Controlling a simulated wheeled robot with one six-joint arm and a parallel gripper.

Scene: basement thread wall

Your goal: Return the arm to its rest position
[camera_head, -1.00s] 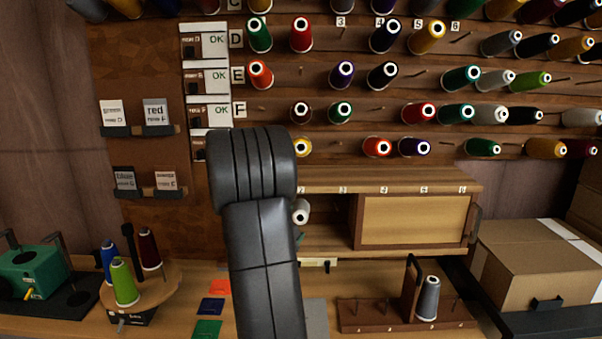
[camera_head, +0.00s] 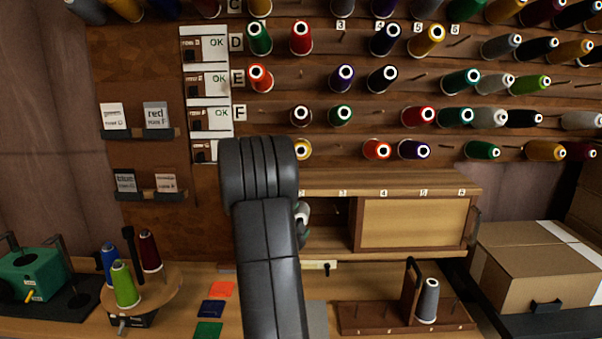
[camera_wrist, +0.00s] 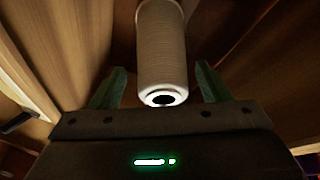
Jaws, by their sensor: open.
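My arm (camera_head: 265,235) rises through the middle of the head view and hides most of my gripper there. In the wrist view my gripper (camera_wrist: 160,82) is open, its two green fingers apart on either side of a pale spool (camera_wrist: 162,50). The spool's near end, with a dark hole, faces the gripper body, and gaps show between it and both fingers. A small pale and greenish shape (camera_head: 302,214), by the open compartment in the head view, is too covered to read clearly.
The cabinet (camera_head: 415,222) with wooden walls surrounds the reach. Above is the pegged thread wall (camera_head: 270,107). On the bench stand a round spool stand (camera_head: 165,285) at left and a peg rack (camera_head: 385,318) at right. A cardboard box (camera_head: 535,265) is far right.

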